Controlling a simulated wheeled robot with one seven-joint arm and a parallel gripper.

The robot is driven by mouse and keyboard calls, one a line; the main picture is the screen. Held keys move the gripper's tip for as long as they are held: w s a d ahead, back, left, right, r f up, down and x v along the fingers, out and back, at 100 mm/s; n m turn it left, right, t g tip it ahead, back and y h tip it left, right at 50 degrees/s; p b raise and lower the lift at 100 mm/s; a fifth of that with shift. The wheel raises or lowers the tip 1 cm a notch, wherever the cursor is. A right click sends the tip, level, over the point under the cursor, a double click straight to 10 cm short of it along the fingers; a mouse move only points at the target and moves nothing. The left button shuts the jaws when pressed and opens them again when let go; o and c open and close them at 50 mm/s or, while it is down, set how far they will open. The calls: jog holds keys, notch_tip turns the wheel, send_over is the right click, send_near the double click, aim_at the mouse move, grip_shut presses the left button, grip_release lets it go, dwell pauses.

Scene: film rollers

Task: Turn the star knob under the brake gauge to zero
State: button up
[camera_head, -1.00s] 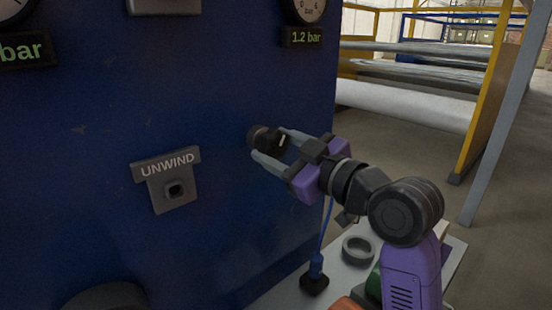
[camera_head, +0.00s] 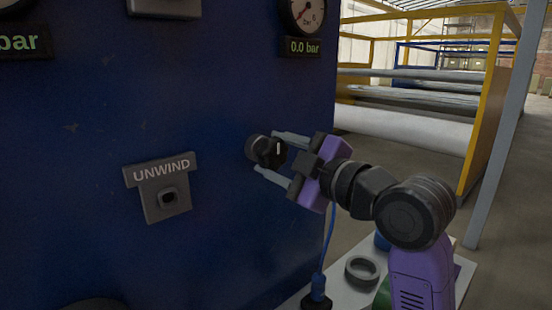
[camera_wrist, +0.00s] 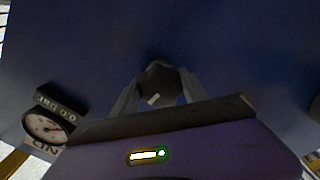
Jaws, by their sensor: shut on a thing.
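The black star knob (camera_head: 266,151) sticks out of the blue panel at its right side, with a white mark on its face. My gripper (camera_head: 272,151) has its two grey fingers on either side of the knob and is shut on it. In the wrist view the knob (camera_wrist: 157,86) sits between the two fingers (camera_wrist: 158,90). The round gauge (camera_head: 303,14) is at the top, above the knob, with a display (camera_head: 303,47) reading 0.0 bar.
An UNWIND plate (camera_head: 162,185) with a dark socket is on the blue panel, left of the knob. A second display (camera_head: 22,42) is cut off at the top left. A white table (camera_head: 345,291) with a grey ring (camera_head: 362,270) stands below my arm.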

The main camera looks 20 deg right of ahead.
dwell(0.3)
jog(key=o, duration=1.4)
jog(key=shift+b+v, duration=0.4)
jog(key=shift+v, duration=3.55)
